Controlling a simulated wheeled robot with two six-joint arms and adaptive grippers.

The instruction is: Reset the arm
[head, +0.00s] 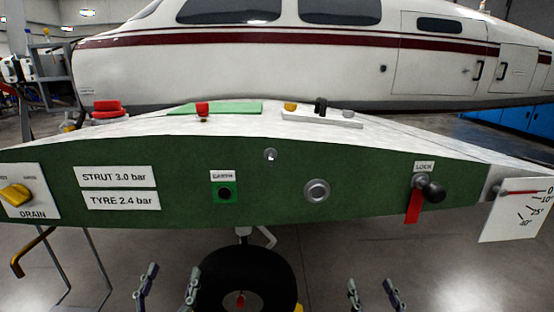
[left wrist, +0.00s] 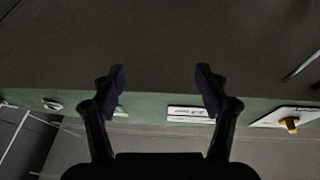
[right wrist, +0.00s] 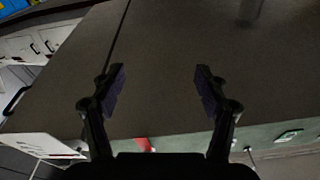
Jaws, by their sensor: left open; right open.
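My left gripper (head: 167,287) is open and empty low in the head view, in front of the tyre's left side. My right gripper (head: 374,292) is open and empty low and to the right of the tyre. Both are below the green panel (head: 365,180) and apart from it. In the left wrist view the left gripper's fingers (left wrist: 160,80) are spread with nothing between them. In the right wrist view the right gripper's fingers (right wrist: 160,80) are likewise spread and empty.
The panel carries a yellow drain knob (head: 15,194), a green earth socket (head: 224,193), a round silver fitting (head: 317,191) and a black lock knob (head: 431,189) with a red tag (head: 413,207). A white angle scale (head: 516,212) sticks out at right. A tyre (head: 246,272) stands below.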

